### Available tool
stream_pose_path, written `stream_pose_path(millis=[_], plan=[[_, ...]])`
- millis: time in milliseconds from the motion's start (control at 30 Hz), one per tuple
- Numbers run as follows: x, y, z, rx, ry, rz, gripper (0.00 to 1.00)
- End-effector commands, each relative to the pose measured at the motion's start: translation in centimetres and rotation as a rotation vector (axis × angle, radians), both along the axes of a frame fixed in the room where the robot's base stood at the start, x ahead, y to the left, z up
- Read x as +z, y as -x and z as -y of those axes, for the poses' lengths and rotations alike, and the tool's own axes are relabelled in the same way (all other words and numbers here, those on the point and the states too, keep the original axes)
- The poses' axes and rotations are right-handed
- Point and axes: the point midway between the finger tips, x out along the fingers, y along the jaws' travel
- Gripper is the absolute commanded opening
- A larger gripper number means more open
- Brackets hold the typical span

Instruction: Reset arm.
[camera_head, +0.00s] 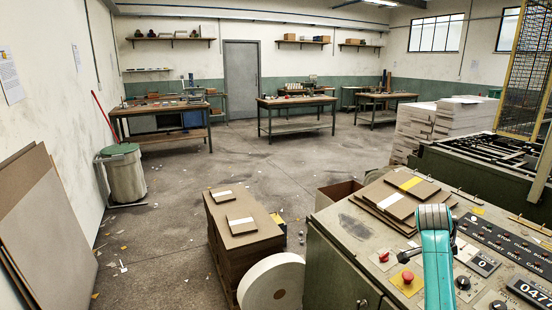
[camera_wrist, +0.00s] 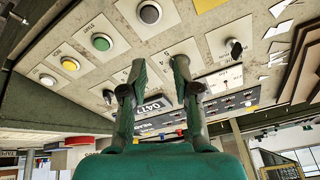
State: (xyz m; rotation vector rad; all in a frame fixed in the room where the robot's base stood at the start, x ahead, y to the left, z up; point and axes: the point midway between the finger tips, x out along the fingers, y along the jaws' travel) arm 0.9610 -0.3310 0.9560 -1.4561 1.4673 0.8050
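My gripper (camera_wrist: 158,68) shows in the wrist view with its two dark green fingers apart and nothing between them, so it is open and empty. Beyond the fingertips is the control panel (camera_wrist: 70,40) of the machine, seen upside down, with round buttons, knobs and a number display. I cannot tell whether the fingertips touch the panel. In the head view my teal arm (camera_head: 436,255) rises in front of the machine's control panel (camera_head: 465,285); the gripper's fingers are hidden there.
A green-lidded bin (camera_head: 124,175) is near the left wall. Open floor (camera_head: 180,225) lies between.

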Motion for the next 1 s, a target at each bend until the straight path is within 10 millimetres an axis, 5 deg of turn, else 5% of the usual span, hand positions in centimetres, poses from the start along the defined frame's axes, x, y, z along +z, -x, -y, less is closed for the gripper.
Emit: stream_pose_path(millis=[267, 567, 1000], plan=[[-5.2, 0.6, -1.8, 0.110, 0.023, 0.013, 0.30], [-14.1, 3.1, -5.9, 0.324, 0.075, 0.047, 0.30], [-25.0, 11.1, -14.0, 0.675, 0.177, 0.129, 0.30]])
